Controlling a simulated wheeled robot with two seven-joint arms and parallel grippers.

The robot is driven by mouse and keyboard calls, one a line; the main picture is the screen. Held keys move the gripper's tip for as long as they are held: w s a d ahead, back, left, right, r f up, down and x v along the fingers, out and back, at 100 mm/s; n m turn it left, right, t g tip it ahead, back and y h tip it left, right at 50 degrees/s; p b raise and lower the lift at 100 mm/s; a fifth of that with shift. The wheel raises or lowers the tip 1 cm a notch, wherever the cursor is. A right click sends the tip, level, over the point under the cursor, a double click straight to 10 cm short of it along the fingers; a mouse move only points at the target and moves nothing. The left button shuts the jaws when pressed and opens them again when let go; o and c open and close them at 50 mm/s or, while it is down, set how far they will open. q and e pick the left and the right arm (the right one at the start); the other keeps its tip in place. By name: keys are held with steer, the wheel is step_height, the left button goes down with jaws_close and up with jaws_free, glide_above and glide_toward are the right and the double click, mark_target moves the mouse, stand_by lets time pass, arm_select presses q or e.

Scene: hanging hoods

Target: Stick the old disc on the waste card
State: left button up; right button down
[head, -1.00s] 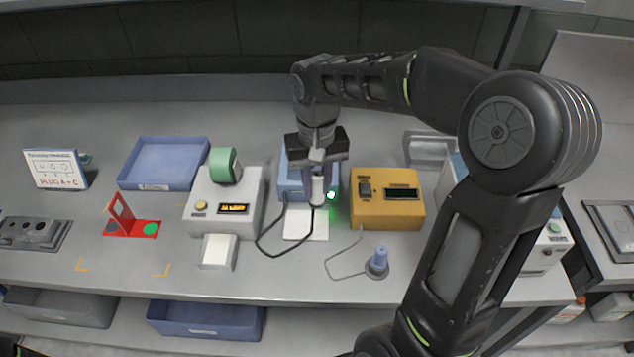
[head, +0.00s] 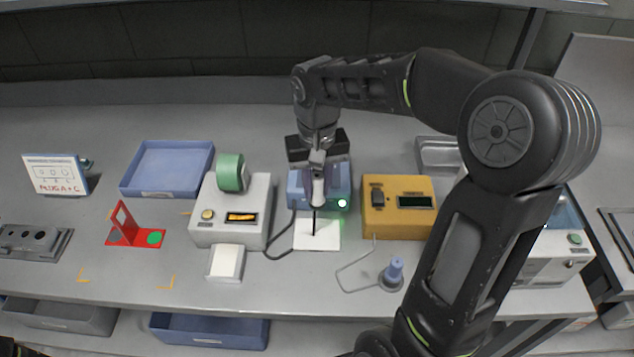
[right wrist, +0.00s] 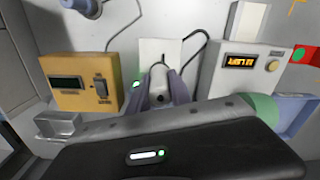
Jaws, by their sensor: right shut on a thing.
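My right gripper (head: 317,172) is shut on a light grey pen-like tool (head: 318,190) with a black cable. It holds the tool upright above the bench, just in front of a blue box with a lit green lamp (head: 325,192). In the right wrist view the tool (right wrist: 158,88) sits between the two fingers. A white square card (head: 317,242) lies under and in front of it. A red holder (head: 122,216) at the left carries a green disc (head: 154,238) and a darker round spot (head: 115,237). I cannot tell whether a disc is on the tool's tip. My left gripper is not in view.
A grey device with a green roll (head: 231,172) stands left of the tool, and a yellow meter box (head: 398,210) stands right. A blue peg with a wire (head: 395,270) is at the front right. An empty blue tray (head: 168,168) lies at the back left. Free bench lies at front left.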

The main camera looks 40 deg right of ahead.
mark_target(317, 199)
steer(key=shift+f+b, duration=3.9)
steer(key=shift+f, duration=1.65)
steer(key=shift+f, duration=0.15)
steer(key=shift+r+p, duration=2.55)
steer(key=shift+r, duration=1)
